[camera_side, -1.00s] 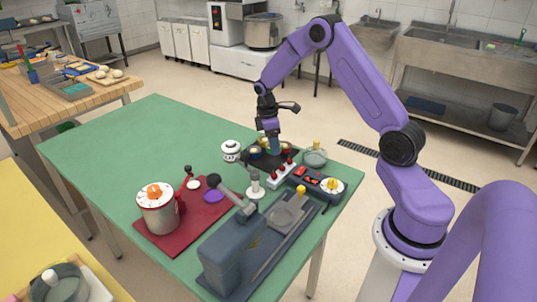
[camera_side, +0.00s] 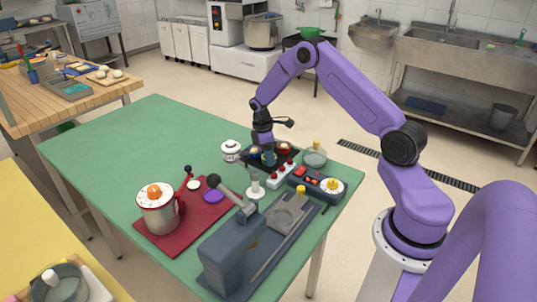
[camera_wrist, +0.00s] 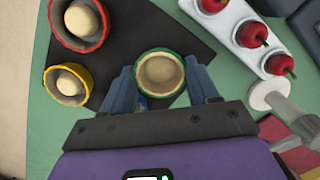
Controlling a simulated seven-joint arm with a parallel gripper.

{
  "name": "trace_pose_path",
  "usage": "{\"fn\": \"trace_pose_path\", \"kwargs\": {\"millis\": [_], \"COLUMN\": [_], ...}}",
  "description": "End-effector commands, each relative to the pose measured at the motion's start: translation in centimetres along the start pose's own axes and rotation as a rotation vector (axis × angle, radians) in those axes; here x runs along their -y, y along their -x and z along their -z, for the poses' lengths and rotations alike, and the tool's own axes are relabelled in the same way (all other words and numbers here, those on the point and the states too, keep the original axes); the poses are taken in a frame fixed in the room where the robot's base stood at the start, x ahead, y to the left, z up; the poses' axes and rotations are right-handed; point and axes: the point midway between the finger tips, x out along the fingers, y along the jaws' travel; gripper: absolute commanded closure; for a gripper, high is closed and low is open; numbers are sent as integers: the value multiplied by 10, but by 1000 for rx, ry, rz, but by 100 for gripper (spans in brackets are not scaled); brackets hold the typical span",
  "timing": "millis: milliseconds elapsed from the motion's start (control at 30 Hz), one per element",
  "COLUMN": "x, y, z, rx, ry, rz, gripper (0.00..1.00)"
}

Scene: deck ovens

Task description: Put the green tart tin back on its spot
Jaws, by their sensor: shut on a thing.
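The green tart tin (camera_wrist: 160,75), round with a green rim and a pale inside, sits between my gripper's (camera_wrist: 161,84) two blue fingers in the wrist view. The fingers are shut on its sides. It overlaps the edge of a dark mat (camera_wrist: 180,30); I cannot tell whether it touches the mat. A red tin (camera_wrist: 58,36) and a yellow tin (camera_wrist: 52,90), each with a pale ball inside, stand to its left. In the side view my gripper is low over the dark mat, and the green tin is too small to make out clearly.
The green table's far left (camera_side: 150,125) is clear.

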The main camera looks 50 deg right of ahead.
Motion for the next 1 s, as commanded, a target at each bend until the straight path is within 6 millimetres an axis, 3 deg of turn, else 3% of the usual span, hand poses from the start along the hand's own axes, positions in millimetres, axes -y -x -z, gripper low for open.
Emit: {"fn": "trace_pose_path", "kwargs": {"millis": [100,133,200,600,767,1000], "x": [0,0,0,0,-1,-1], "y": [-3,-3,-3,4,28,76], "z": [1,1,1,0,1,1], "rx": [0,0,0,-1,-3,-3], "ry": [1,1,1,0,0,1], "rz": [0,0,0,-1,-4,-4], "gripper": [75,34,15,15,15,15]}}
